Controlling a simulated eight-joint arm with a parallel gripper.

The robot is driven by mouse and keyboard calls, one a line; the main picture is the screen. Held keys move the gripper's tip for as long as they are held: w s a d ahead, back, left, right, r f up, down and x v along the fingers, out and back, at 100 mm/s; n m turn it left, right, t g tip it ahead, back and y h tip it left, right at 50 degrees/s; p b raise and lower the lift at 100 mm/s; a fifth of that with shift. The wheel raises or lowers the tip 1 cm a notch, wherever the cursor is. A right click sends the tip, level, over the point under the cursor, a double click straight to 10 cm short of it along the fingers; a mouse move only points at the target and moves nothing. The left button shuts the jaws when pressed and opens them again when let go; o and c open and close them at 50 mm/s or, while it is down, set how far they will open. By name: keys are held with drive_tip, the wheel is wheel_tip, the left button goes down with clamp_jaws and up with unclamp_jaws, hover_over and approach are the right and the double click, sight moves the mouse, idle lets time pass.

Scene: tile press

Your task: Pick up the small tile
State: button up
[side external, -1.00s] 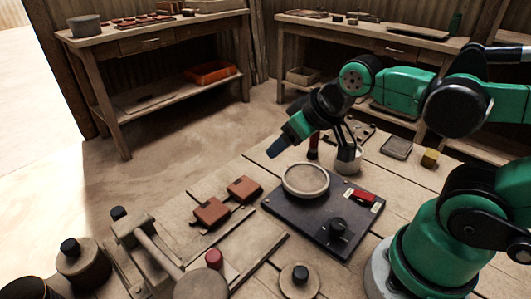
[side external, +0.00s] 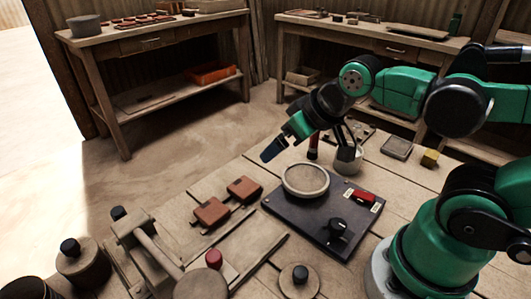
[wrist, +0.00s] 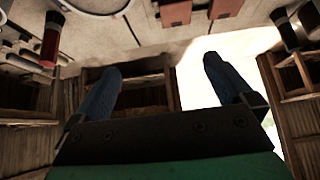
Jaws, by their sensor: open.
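Two reddish-brown tiles lie on the bench left of the dark plate: a rear one (side external: 244,189) and a front one (side external: 211,212). They look close in size, and I cannot tell which is the small tile. Both also show at the top edge of the wrist view, as a left tile (wrist: 175,12) and a right tile (wrist: 225,8), partly cut off. My gripper (side external: 268,154) is above the bench, behind and to the right of the tiles and apart from them. Its blue fingers (wrist: 161,68) are spread with nothing between them.
A round dish (side external: 305,181) sits on the dark plate (side external: 290,218), near a black knob (side external: 337,226). A pot of tools (side external: 348,160) stands behind it. A lever press (side external: 150,240) with a red knob (side external: 213,258) is at the front left.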

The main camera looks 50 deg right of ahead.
drive_tip(key=g, duration=0.7)
hover_over(242, 185)
drive_tip(key=f, duration=0.6)
drive_tip(key=shift+s+d, duration=0.15)
drive_tip(key=shift+s, duration=0.05)
drive_tip(key=shift+w+f, duration=0.15)
drive_tip(key=shift+f, duration=3.15)
drive_tip(key=c, duration=1.3)
